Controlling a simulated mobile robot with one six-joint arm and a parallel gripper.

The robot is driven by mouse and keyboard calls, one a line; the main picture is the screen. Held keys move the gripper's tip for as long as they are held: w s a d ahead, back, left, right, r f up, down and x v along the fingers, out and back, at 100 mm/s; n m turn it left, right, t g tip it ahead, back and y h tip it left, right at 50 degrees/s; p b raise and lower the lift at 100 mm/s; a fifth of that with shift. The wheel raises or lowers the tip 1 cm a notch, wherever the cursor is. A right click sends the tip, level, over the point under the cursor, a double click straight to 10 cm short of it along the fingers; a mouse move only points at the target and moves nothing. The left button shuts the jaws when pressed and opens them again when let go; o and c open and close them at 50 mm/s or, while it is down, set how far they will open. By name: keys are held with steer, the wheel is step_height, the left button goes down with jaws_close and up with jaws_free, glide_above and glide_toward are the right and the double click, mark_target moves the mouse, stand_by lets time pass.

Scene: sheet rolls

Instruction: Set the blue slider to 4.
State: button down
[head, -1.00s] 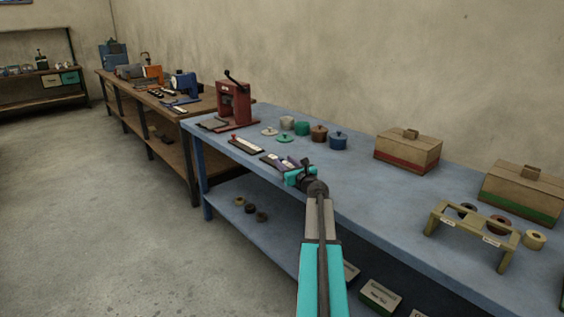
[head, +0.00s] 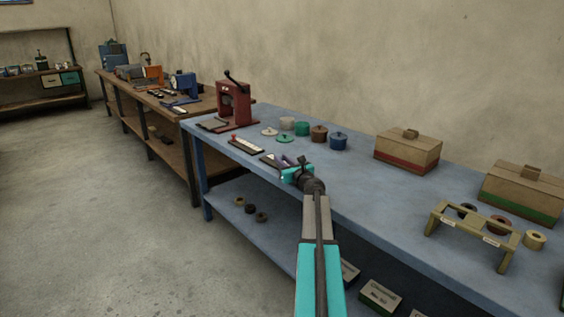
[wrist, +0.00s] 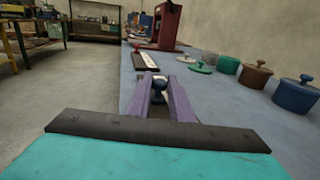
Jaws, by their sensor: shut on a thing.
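The blue slider's round blue knob (wrist: 159,83) sits between the two purple fingers of my gripper (wrist: 159,92) in the wrist view. The gripper is shut on this knob. In the head view my gripper (head: 279,161) is low over the front edge of the blue bench. The blue slider's track and scale are mostly hidden by my gripper, and I cannot read the knob's setting. Another slider with a red knob (head: 234,137) and a pale scale strip (head: 247,146) lies just beyond; its strip also shows in the wrist view (wrist: 147,60).
A red press (head: 234,103) stands at the bench's far end. Several lidded pots, including a blue pot (head: 338,141), stand behind the sliders. A wooden box (head: 408,150) and a yellowish rack (head: 472,232) are farther right. The bench (head: 370,190) is clear between them.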

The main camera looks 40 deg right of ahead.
steer(key=shift+s, duration=0.15)
steer(key=shift+d+v, duration=0.15)
steer(key=shift+v, duration=0.6)
steer(key=shift+d+v, duration=0.15)
steer(key=shift+v, duration=0.55)
steer(key=shift+s, duration=0.15)
steer(key=c, duration=1.6)
jaws_free()
steer(key=shift+s, duration=0.15)
steer(key=shift+p+v, duration=0.3)
steer(key=shift+v, duration=6.45)
